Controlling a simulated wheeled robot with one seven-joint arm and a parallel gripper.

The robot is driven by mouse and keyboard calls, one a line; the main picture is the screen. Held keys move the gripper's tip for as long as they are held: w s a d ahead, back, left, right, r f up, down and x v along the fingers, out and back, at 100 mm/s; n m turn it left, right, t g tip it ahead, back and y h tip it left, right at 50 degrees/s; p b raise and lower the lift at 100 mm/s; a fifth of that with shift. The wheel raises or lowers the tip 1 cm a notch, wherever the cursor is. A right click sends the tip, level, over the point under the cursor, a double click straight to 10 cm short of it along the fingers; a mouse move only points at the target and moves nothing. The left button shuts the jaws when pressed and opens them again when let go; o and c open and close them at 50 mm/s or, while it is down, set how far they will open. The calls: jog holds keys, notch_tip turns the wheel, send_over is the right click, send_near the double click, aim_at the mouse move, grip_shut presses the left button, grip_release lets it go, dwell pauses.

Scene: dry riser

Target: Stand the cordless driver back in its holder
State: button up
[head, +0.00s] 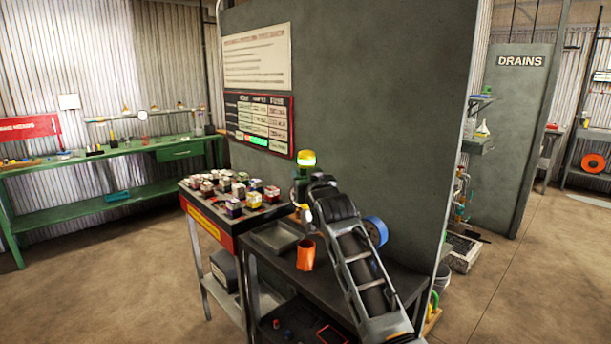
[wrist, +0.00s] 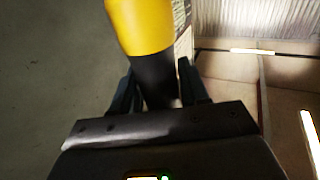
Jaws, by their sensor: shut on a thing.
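The cordless driver (wrist: 140,25) has a yellow body and a black lower part in the wrist view. My gripper (wrist: 158,88) is shut on the black part, with one dark finger on each side; its upper end runs out of the picture. In the head view the driver's yellow part (head: 307,158) appears to show in front of the grey panel, above the table; its lower part and my fingers are small and hard to separate there. An orange cup (head: 306,253), which looks like the holder, stands on the dark table below, apart from the yellow part.
A grey tray (head: 275,237) lies left of the cup on the table. A rack of small coloured boxes (head: 232,194) stands further left. A blue roll (head: 376,231) is right of my arm, partly hidden. The grey panel (head: 370,100) rises close behind the table.

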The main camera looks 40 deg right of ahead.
aim_at(306, 222)
jog(key=shift+f+b, duration=3.65)
jog(key=shift+f, duration=1.55)
jog(key=shift+f+b, duration=1.15)
jog(key=shift+f, duration=0.4)
jog(key=o, duration=1.2)
jog(key=shift+o, duration=0.2)
jog(key=shift+f, duration=0.1)
jog(key=v, duration=0.7)
jog(key=shift+s+a, duration=0.15)
jog(key=shift+s, duration=0.25)
